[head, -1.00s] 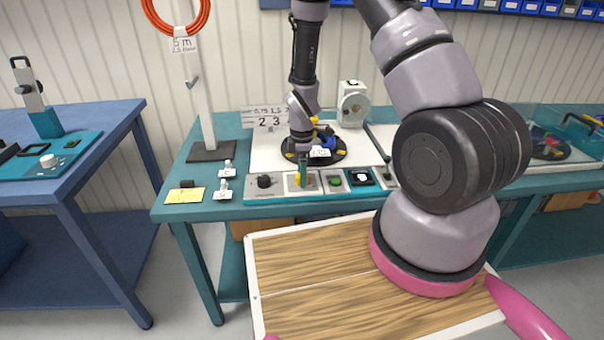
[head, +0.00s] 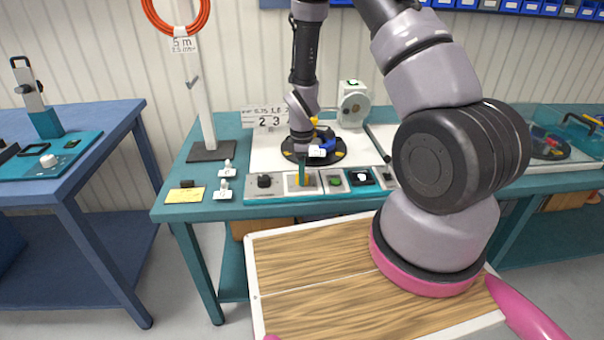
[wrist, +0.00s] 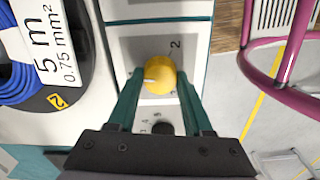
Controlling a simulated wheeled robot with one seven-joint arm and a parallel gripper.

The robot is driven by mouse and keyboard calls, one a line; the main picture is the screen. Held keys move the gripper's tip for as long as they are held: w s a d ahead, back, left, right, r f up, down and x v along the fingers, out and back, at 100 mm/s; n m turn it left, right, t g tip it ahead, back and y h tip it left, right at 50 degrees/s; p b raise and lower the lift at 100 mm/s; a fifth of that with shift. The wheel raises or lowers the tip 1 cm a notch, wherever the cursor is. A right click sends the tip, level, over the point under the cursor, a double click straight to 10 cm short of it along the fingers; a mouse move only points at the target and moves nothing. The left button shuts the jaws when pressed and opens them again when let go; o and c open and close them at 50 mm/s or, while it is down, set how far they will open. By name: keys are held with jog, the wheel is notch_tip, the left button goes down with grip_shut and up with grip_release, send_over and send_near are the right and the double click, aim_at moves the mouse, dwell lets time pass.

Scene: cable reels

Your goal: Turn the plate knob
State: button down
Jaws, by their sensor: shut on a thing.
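The plate knob is a round yellow knob (wrist: 159,70) on a pale square panel in the wrist view. A white mark on it points to the left side of the picture, and a printed 2 stands beyond it. My gripper (wrist: 160,80) has one green finger on each side of the knob and is shut on it. In the head view my gripper (head: 303,177) reaches down to the control strip at the bench's front, and its fingers mostly hide the knob.
A black knob (head: 264,181) sits left on the same strip; a green button (head: 335,180) is to the right. A reel with blue cable (wrist: 40,85) lies close behind my gripper. White pieces (head: 225,180) and a yellow note (head: 184,195) lie on the teal bench's left.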

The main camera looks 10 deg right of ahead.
jog(key=m, duration=1)
jog(key=shift+m, duration=0.4)
jog(key=m, duration=0.5)
jog(key=shift+m, duration=0.3)
jog(key=m, duration=0.5)
jog(key=shift+m, duration=0.3)
jog(key=shift+c, duration=1.6)
grip_release()
jog(key=shift+r, duration=0.1)
